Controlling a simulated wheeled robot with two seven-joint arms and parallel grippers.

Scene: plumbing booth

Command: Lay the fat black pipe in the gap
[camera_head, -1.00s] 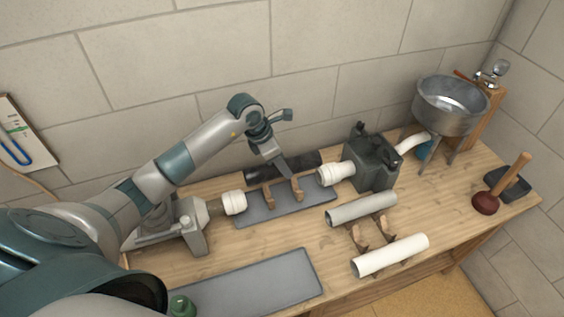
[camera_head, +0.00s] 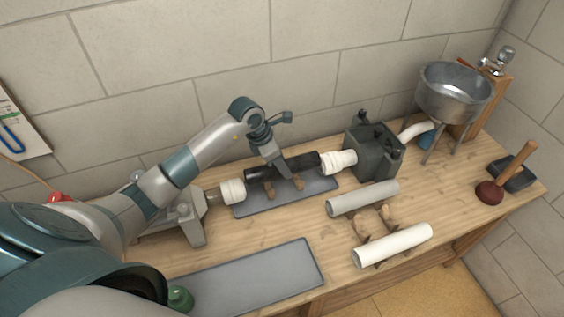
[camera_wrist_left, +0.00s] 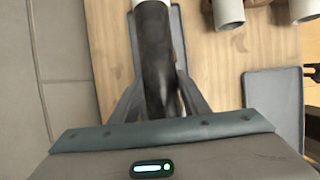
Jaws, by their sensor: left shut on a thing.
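The fat black pipe (camera_head: 298,166) lies in line between two white collars, the left collar (camera_head: 232,190) and the right collar (camera_head: 338,162), above wooden cradles (camera_head: 284,185) on a grey mat (camera_head: 262,206). My left gripper (camera_head: 282,176) is shut on the pipe near its middle. In the left wrist view the black pipe (camera_wrist_left: 153,55) runs between the fingers, with a white end beyond it. Whether the pipe rests on the cradles or hangs just above them I cannot tell. My right gripper is not in view.
A grey pipe (camera_head: 362,198) and a white pipe (camera_head: 392,245) lie on wooden supports at the front right. A dark box (camera_head: 374,152), a metal basin (camera_head: 455,92) and a plunger (camera_head: 490,191) stand to the right. An empty grey tray (camera_head: 250,275) lies in front.

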